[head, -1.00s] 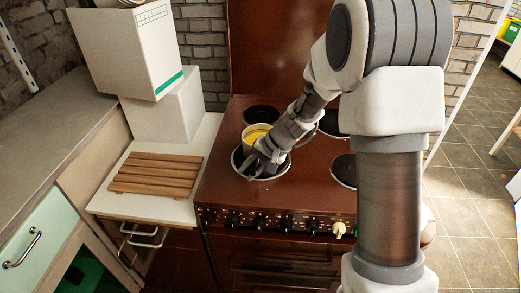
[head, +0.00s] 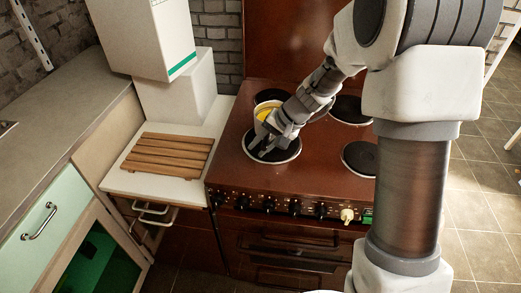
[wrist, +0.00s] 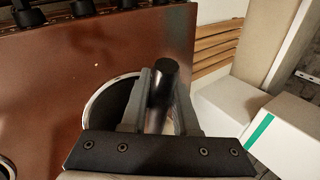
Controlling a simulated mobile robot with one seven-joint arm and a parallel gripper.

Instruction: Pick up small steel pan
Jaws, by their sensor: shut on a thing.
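The small steel pan (head: 263,108) shows in the head view as a pale rim with a yellow inside, at the left of the stove top, partly hidden behind my gripper. My gripper (head: 263,138) is beside it, over the front left hotplate (head: 284,153). In the wrist view my gripper (wrist: 160,78) is shut on a dark round handle (wrist: 165,75), which sits between the two fingers. The pan's body does not show in that view. I cannot tell whether the pan is clear of the stove.
The brown stove (head: 310,177) has other hotplates to the right and knobs along its front. A slatted wooden board (head: 168,155) lies on the white counter to the left. Stacked white boxes (head: 150,40) stand behind it. A grey worktop (head: 50,100) is at far left.

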